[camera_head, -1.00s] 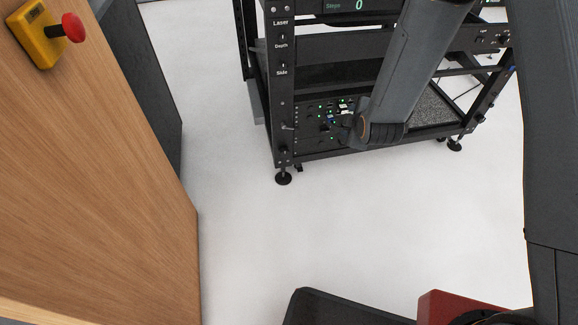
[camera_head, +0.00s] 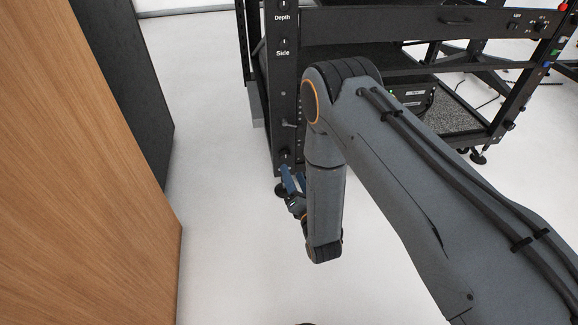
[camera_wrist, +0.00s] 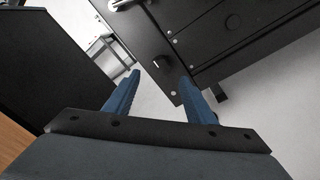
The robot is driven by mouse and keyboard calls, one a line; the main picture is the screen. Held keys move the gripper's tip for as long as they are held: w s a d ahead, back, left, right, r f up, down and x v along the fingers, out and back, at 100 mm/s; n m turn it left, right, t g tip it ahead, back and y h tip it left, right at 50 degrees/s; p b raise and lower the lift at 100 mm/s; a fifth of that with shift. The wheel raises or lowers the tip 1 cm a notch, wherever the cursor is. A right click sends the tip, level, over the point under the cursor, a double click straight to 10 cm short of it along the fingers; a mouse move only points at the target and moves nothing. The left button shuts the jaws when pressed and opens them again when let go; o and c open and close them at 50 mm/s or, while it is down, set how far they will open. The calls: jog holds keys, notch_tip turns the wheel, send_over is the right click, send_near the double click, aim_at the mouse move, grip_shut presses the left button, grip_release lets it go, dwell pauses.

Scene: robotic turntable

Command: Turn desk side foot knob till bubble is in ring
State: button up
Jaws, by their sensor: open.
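The black rack-like desk (camera_head: 285,110) stands at the top centre, with "Depth" and "Side" labels on its near post. A small dark knob (camera_head: 284,156) sits low on that post, above a black foot (camera_head: 280,190) partly hidden by my gripper. My gripper (camera_head: 293,172) is open, its blue fingers beside the post's lower end. I cannot make out a bubble or ring.
A wooden panel (camera_head: 70,200) and a dark cabinet side (camera_head: 125,75) stand on the left. White floor (camera_head: 230,250) lies clear between them and the desk. Another foot (camera_head: 478,157) stands at right.

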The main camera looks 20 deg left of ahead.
aim_at(286, 158)
jog(key=b+x, duration=0.2)
jog(key=x, duration=0.5)
jog(key=shift+b, duration=0.4)
jog(key=shift+s, duration=0.1)
jog(key=shift+c, duration=0.4)
jog(key=c, duration=1)
jog(key=shift+o, duration=0.2)
jog(key=shift+d, duration=0.1)
jog(key=shift+r+m+p, duration=0.1)
jog(key=shift+m+p, duration=0.25)
jog(key=shift+m, duration=0.05)
